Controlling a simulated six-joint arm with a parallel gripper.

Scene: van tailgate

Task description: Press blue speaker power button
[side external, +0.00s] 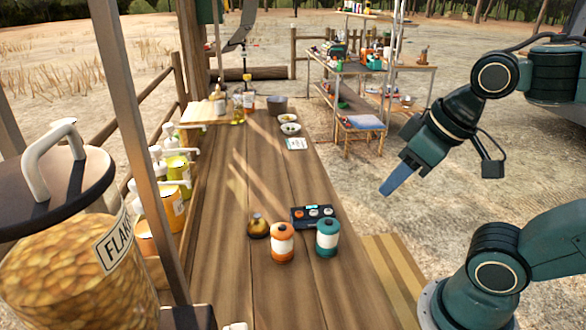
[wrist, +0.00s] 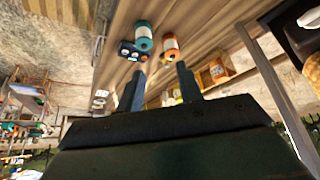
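A small dark blue box (side external: 312,214) with a row of round orange and pale parts on its face sits on the wooden table (side external: 220,270). It also shows in the wrist view (wrist: 124,52). I cannot tell which of these is the blue speaker, and no power button is clear. My gripper (side external: 386,188) is in the air right of the table, above and apart from both. In the wrist view my gripper (wrist: 159,71) has its fingers apart with nothing between them.
An orange canister (side external: 282,245) stands left of the teal one, with a brown round pot (side external: 258,226) behind. A large jar (side external: 75,240) and pump bottles (side external: 176,180) line the left side. Bowls (side external: 290,128) sit at the far end. The middle of the table is clear.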

